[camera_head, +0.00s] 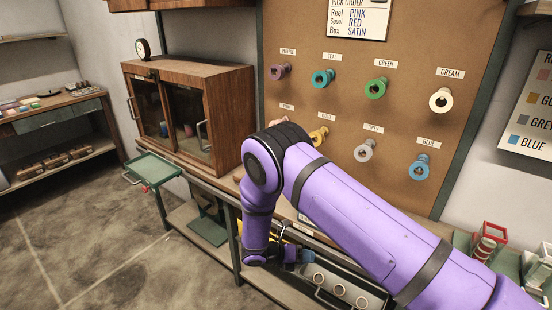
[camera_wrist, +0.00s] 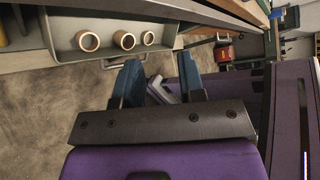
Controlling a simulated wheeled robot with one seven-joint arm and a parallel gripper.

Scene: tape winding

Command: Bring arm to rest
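My purple arm reaches across the head view from the lower right, bends at a black joint in the middle, and hangs down in front of the bench. My gripper (camera_head: 300,256) is low, beside a grey tray with tan rings. In the wrist view my gripper (camera_wrist: 158,77) shows two blue fingers spread apart. I see nothing held between them. A purple surface and a light grey bracket-like piece show behind the gap; I cannot tell whether they touch the fingers. The grey tray (camera_wrist: 62,32) with three rings lies beyond the fingertips.
A pegboard (camera_head: 310,85) holds several coloured spools above the bench. A wooden glass-door cabinet (camera_head: 222,75) stands left of my arm. A green tray (camera_head: 155,166) juts out at the left. Red and white holders (camera_head: 490,238) sit at the right. The floor at lower left is clear.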

